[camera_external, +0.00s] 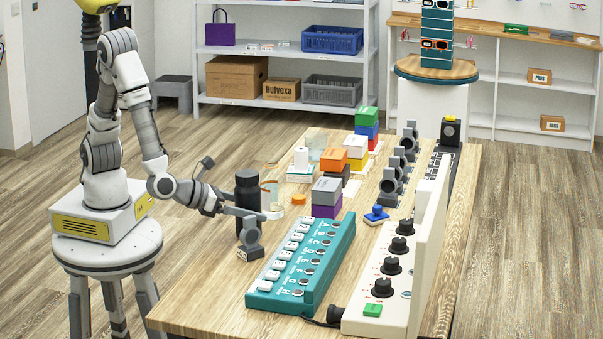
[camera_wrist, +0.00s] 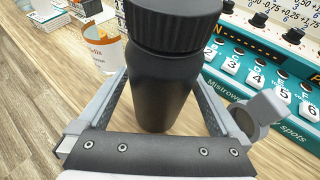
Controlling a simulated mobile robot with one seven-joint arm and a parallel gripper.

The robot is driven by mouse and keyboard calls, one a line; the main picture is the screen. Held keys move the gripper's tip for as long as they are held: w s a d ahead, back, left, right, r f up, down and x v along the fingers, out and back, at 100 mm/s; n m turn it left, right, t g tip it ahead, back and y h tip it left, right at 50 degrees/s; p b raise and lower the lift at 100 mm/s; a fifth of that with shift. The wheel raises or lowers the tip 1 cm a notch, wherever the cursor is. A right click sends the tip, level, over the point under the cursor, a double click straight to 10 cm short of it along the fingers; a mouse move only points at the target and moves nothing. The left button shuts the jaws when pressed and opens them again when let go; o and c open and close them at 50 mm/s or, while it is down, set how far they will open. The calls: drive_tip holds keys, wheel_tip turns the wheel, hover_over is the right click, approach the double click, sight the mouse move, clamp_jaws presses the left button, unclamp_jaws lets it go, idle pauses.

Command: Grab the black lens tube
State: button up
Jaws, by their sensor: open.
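The black lens tube (camera_external: 247,188) stands upright on the wooden table near its left edge. It is a black cylinder with a wide ribbed cap. In the wrist view the tube (camera_wrist: 165,85) fills the middle. My gripper (camera_external: 266,207) is open, with one finger on each side of the tube; it also shows in the wrist view (camera_wrist: 163,95). Small gaps seem to show beside the tube; I cannot tell whether either finger touches it. The tube's lower part is partly hidden by my gripper in the outside view.
A grey lens stand (camera_external: 250,236) is close by my right finger in the wrist view (camera_wrist: 262,108). A labelled jar (camera_wrist: 101,50) is beyond the left finger. The teal letter panel (camera_external: 303,270) lies to the right, with stacked grey and purple boxes (camera_external: 326,190) behind it.

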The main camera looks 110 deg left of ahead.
drive_tip(key=shift+x, duration=1.4)
drive_tip(key=c, duration=1.4)
